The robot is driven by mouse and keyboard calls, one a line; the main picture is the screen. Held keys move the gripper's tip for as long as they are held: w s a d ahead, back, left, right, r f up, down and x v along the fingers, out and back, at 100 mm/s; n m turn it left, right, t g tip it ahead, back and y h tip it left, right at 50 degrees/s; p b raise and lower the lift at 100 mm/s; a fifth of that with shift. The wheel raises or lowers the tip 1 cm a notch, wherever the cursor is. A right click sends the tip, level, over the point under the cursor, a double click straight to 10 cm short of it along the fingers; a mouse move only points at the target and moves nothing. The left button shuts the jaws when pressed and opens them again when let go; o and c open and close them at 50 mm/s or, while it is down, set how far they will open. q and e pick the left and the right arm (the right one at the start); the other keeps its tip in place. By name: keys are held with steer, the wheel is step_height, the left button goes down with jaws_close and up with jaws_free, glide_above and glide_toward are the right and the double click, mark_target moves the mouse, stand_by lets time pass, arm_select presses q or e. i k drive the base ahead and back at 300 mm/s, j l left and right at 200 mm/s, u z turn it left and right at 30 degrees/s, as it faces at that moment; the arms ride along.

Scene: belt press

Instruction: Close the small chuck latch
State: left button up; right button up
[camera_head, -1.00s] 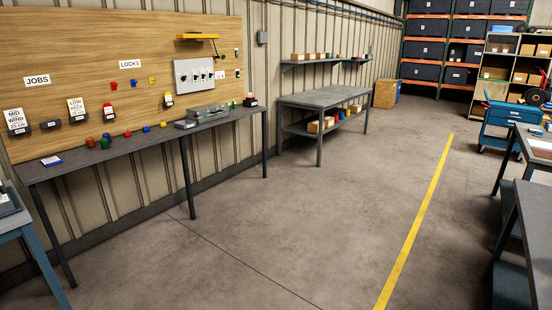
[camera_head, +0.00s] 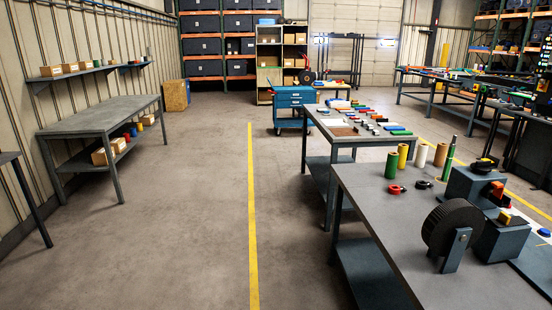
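I cannot make out a small chuck latch for certain in the head view. On the near right bench (camera_head: 400,235) stand dark blue-grey machine blocks: one (camera_head: 470,187) at the back and one (camera_head: 501,238) nearer, with small orange and black parts on them. A black ribbed wheel (camera_head: 452,228) on a grey bracket stands in front of them. Neither of my grippers shows in the view.
Green (camera_head: 391,165), yellow (camera_head: 402,156) and brown (camera_head: 440,155) cylinders stand on that bench near a red ring-shaped part (camera_head: 396,190). A second bench (camera_head: 341,141) stands behind it. The floor along the yellow line (camera_head: 251,215) is clear.

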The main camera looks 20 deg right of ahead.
mark_target(498, 191)
steer(key=i+u, duration=0.2)
steer(key=i, duration=0.7)
steer(key=i+l+u, duration=0.25)
steer(key=i, duration=0.6)
steer(key=i+z, duration=0.2)
steer(key=z, duration=0.25)
steer(key=i+j+z, duration=0.15)
steer(key=z, duration=0.35)
steer(key=i+j+z, duration=0.15)
steer(key=z, duration=0.3)
